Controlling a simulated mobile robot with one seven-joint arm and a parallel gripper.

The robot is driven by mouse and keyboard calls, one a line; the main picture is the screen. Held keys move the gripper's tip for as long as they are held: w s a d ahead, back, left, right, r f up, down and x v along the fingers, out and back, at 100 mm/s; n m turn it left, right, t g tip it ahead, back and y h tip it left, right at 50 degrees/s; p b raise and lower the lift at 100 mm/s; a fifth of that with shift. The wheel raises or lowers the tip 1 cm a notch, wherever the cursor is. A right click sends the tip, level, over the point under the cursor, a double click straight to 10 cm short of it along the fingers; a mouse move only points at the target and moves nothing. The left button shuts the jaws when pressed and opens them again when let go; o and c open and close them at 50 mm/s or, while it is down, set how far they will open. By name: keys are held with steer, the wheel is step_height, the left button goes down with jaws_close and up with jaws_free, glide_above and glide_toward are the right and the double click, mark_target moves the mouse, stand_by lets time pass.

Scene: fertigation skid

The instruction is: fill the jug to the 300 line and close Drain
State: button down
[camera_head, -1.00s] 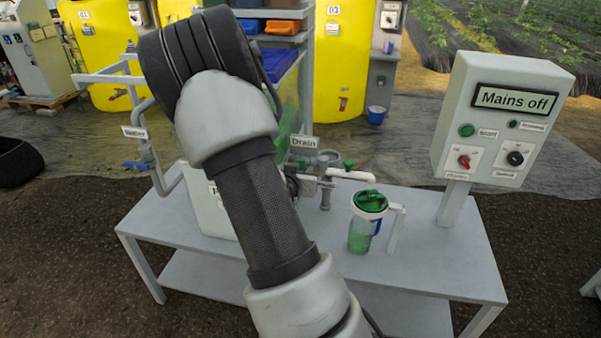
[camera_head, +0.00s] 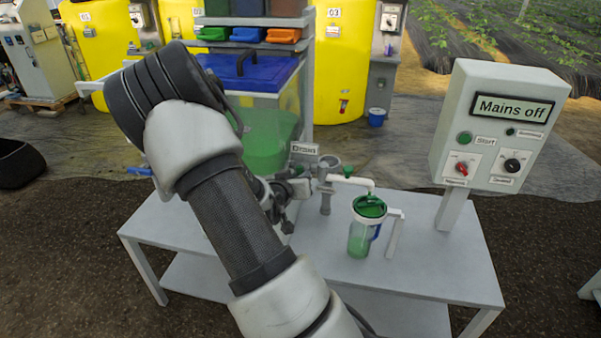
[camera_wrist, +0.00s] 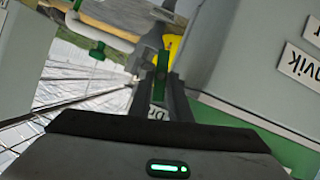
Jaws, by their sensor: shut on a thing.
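The Drain label (camera_head: 304,149) is above the valve pipework. My gripper (camera_head: 298,188) is at that pipework, left of the jug. In the wrist view my gripper (camera_wrist: 162,88) is shut on an upright green handle (camera_wrist: 162,64), beside a partly hidden label starting "Dr" (camera_wrist: 157,112). In the head view the handle is hidden.
A control box (camera_head: 500,122) reading "Mains off" stands at the right. A tank with a blue lid (camera_head: 250,72) and green contents is behind my arm. Another green valve handle (camera_head: 348,171) sits on the spout pipe. The bench front (camera_head: 430,270) is clear.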

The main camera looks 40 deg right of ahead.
steer(key=c, duration=1.7)
jaws_free()
steer(key=p+v, duration=0.3)
steer(key=v, duration=1.4)
steer(key=shift+s+a, duration=0.2)
steer(key=shift+a, duration=0.05)
